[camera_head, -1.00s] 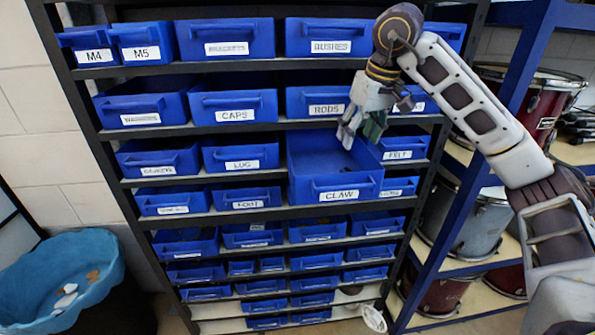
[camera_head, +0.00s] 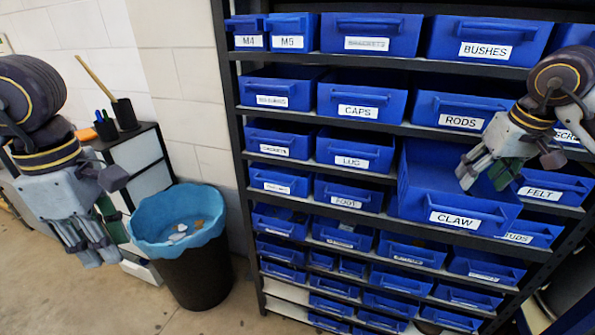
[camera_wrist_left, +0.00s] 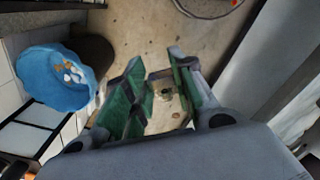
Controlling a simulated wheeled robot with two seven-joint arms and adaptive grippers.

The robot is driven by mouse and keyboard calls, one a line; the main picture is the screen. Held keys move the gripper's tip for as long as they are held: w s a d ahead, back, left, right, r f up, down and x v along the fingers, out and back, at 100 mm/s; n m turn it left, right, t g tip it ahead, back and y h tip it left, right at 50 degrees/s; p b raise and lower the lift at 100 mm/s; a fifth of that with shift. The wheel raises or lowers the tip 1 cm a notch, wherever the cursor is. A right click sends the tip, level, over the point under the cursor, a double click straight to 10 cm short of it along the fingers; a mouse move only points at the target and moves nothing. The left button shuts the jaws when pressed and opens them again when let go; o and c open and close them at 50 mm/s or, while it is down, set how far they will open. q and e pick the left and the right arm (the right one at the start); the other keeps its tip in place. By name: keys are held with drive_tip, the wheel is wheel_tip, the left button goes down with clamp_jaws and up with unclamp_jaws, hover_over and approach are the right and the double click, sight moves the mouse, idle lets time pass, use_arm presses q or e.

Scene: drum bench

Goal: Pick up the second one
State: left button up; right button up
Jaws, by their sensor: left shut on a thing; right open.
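My left gripper (camera_head: 88,258) hangs at the left, apart from the shelf, in front of the white cabinet. The CLAW drawer (camera_head: 455,217) is pulled out from the shelf. My right gripper (camera_head: 480,180) is open over the CLAW drawer, fingers pointing down toward its inside. The drawer's contents cannot be made out.
A bin with a blue liner (camera_head: 178,215) stands left of the shelf, with several pale and orange scraps inside; it also shows in the left wrist view (camera_wrist_left: 50,90). Labelled blue drawers, such as CAPS (camera_head: 360,100), fill the shelf. A white cabinet (camera_head: 135,165) stands behind my left gripper.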

sight(468, 192)
drive_tip(key=shift+f, duration=0.15)
drive_tip(key=shift+b+x, duration=0.3)
drive_tip(key=shift+x, duration=2.7)
drive_tip(key=c, duration=1)
